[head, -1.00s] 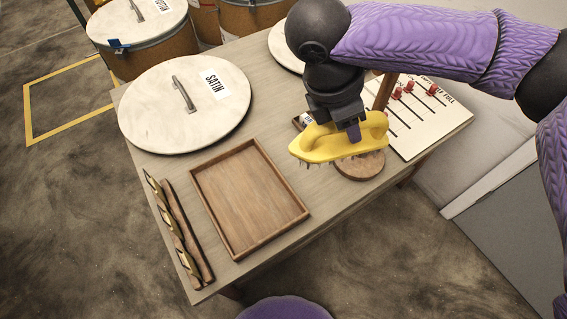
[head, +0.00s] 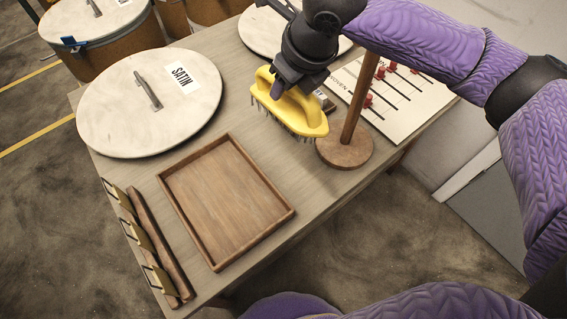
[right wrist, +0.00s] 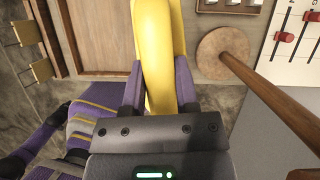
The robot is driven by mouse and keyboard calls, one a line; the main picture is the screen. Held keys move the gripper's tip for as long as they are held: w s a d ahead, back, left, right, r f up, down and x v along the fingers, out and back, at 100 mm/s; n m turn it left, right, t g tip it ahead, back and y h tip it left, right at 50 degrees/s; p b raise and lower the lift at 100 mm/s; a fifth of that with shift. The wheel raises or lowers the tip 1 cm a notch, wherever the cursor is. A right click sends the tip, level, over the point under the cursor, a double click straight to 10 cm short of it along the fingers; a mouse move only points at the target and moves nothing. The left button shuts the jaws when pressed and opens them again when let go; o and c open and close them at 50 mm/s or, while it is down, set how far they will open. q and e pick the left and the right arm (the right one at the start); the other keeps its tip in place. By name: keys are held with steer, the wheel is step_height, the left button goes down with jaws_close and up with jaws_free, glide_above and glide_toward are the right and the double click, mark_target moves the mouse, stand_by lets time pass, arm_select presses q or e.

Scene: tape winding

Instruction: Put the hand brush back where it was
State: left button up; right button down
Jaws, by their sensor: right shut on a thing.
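The yellow hand brush (head: 291,108) has dark bristles pointing down. My right gripper (head: 279,88) is shut on its handle and holds it above the table, left of the round wooden base of a post (head: 346,150). In the right wrist view the yellow brush (right wrist: 155,50) sits between the two purple fingers of my right gripper (right wrist: 159,88). My left gripper is not in view; part of a purple arm or body shows at the bottom edge of the head view.
An empty wooden tray (head: 178,188) lies on the table (head: 232,120). A wooden rack with hooks and tags (head: 155,245) is at the left edge. A round lid marked SATIN (head: 120,110) lies behind. A white board with red sliders (head: 405,100) lies at the right.

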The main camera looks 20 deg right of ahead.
steer(key=n, duration=0.1)
steer(key=w+n, duration=0.1)
steer(key=shift+d+f+n+g+y, duration=0.1)
steer(key=shift+f+n+g+y, duration=0.2)
steer(key=shift+y, duration=0.1)
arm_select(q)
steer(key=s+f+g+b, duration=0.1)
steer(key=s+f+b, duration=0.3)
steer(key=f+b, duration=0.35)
arm_select(e)
steer(key=shift+n, duration=0.3)
step_height(320, 180, down, 18)
steer(key=b, duration=0.3)
steer(key=shift+w, duration=0.1)
steer(key=shift+c, duration=1.8)
jaws_free()
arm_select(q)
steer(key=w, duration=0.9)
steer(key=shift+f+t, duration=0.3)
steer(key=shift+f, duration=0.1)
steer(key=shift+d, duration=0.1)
arm_select(e)
steer(key=shift+r, duration=0.1)
